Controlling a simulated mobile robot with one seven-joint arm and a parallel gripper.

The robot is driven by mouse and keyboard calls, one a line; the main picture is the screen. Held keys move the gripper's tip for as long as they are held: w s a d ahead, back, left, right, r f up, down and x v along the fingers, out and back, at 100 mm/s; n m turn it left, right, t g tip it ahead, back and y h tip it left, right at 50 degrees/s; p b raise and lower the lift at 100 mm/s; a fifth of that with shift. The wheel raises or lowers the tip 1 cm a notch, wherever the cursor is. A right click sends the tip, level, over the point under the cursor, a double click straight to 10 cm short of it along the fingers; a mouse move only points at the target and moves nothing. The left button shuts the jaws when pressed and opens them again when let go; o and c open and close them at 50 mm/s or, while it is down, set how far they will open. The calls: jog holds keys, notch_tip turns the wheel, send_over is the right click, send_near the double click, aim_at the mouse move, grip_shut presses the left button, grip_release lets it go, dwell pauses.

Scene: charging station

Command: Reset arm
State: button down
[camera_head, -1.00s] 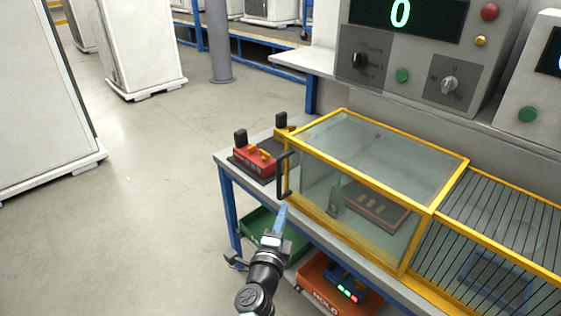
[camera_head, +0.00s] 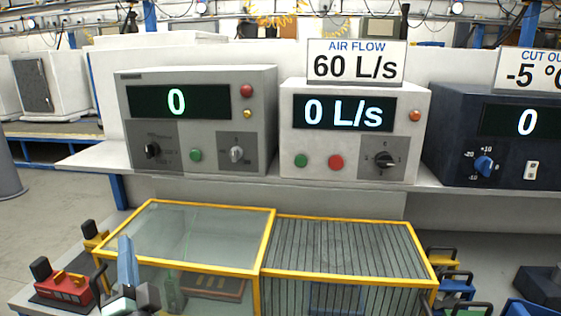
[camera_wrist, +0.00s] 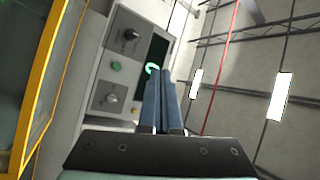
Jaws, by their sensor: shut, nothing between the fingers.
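My gripper (camera_head: 127,262) shows at the lower left of the head view, in front of the left part of the yellow-framed glass enclosure (camera_head: 205,206). Its blue fingers are shut together with nothing between them. In the wrist view the fingers (camera_wrist: 161,100) lie side by side and point toward the grey control unit (camera_wrist: 112,75). The rest of my arm is mostly below the head view's lower edge.
A slatted yellow-framed cover (camera_head: 345,250) adjoins the enclosure on the right. A red battery-like block (camera_head: 62,288) sits at the left end of the bench. A grey control unit (camera_head: 200,85), an air flow unit (camera_head: 352,140) and a dark unit (camera_head: 490,150) stand on the shelf behind.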

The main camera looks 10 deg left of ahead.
jog(key=s+d+r+n+t+h+p, duration=0.1)
jog(key=d+r+n+t, duration=0.15)
jog(key=d+r, duration=0.75)
jog(key=s+d+r+n+t, duration=0.15)
jog(key=d+r+n, duration=0.3)
jog(key=r, duration=0.85)
jog(key=s+d+r+t+h, duration=0.2)
jog(key=s+d+r+h, duration=0.3)
jog(key=d+r, duration=0.2)
jog(key=s+d+r+m+t+h+p, duration=0.1)
jog(key=s+d+r+t+h, duration=0.2)
jog(key=s+d+r+h, duration=0.3)
jog(key=d, duration=0.4)
jog(key=shift+s+r+p, duration=0.25)
jog(key=shift+r+p, duration=0.05)
jog(key=shift+r, duration=0.1)
